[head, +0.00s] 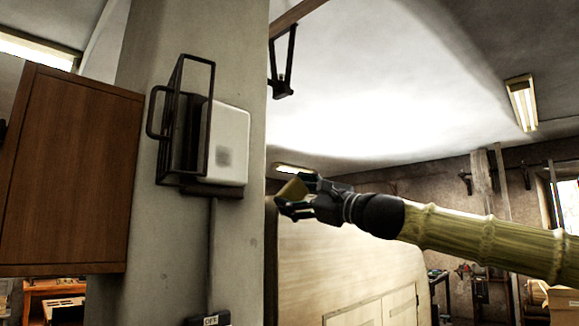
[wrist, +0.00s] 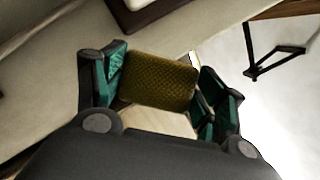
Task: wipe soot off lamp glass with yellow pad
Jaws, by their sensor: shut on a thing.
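In the wrist view the pad (wrist: 160,80) sits between the green-lined fingers. A part of the lamp's edge (wrist: 150,8) shows at the top of the wrist view.
The grey pillar (head: 170,240) carries the lamp, with a conduit and a small labelled box (head: 207,319) below. A wooden cabinet (head: 70,170) is at the left. A dark bracket (head: 284,70) hangs above my gripper. A pale panelled body (head: 340,270) stands behind the arm.

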